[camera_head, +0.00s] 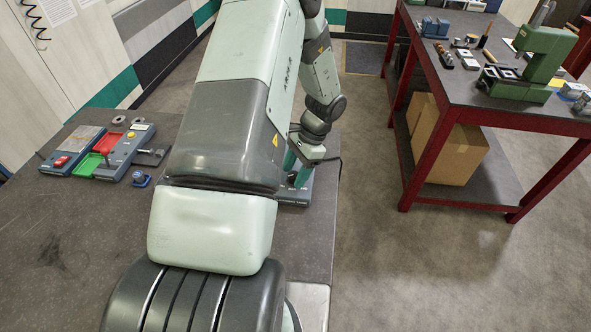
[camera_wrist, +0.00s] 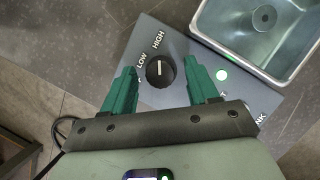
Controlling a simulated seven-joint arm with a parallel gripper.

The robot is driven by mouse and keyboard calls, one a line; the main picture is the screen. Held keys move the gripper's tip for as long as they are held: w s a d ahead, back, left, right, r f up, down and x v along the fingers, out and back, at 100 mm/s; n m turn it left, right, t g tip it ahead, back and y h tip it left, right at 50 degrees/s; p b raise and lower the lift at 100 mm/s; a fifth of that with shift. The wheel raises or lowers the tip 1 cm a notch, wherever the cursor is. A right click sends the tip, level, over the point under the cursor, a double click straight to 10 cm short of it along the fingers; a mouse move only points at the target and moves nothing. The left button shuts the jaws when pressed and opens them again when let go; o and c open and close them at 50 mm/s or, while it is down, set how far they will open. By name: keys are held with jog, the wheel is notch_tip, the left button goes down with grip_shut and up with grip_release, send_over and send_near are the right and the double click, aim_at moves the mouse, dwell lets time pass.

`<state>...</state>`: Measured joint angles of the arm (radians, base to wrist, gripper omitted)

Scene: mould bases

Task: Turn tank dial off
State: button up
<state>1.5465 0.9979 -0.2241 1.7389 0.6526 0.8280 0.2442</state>
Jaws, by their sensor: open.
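The black tank dial (camera_wrist: 160,71) sits on a blue-grey control panel (camera_wrist: 178,42). A white mark on the dial points up toward the HIGH label, with LOW to its left. The metal tank (camera_wrist: 205,17) is at the upper right of the wrist view. In the head view my gripper (camera_head: 299,164) is over the panel (camera_head: 297,196), partly hidden by my arm.
Left on the table (camera_head: 75,235) are a grey unit with a yellow button (camera_head: 125,150), a green tray (camera_head: 88,165) and a small blue part (camera_head: 141,179). A red-framed bench (camera_head: 480,110) stands at right.

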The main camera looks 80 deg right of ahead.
jog(key=c, duration=1)
jog(key=shift+n, duration=0.5)
jog(key=n+g, duration=0.1)
jog(key=n, duration=0.1)
jog(key=n+y, duration=0.1)
jog(key=n, duration=0.1)
jog(key=shift+w+d+n+g, duration=0.1)
jog(key=shift+w+n+g, duration=0.05)
jog(key=shift+n+g, duration=0.25)
jog(key=n+g, duration=0.1)
jog(key=n, duration=0.2)
jog(key=n+g, duration=0.1)
jog(key=n, duration=0.2)
jog(key=shift+w+y, duration=0.15)
jog(key=shift+y, duration=0.15)
jog(key=n+g, duration=0.1)
jog(key=n, duration=0.2)
jog(key=n+g, duration=0.1)
jog(key=n, duration=0.1)
jog(key=shift+w+n+h, duration=0.15)
jog(key=shift+n+h, duration=0.25)
jog(key=n+g+h, duration=0.1)
jog(key=n, duration=0.5)
jog(key=shift+w+g+h, duration=0.1)
jog(key=shift+g+h, duration=0.3)
jog(key=shift+n, duration=0.3)
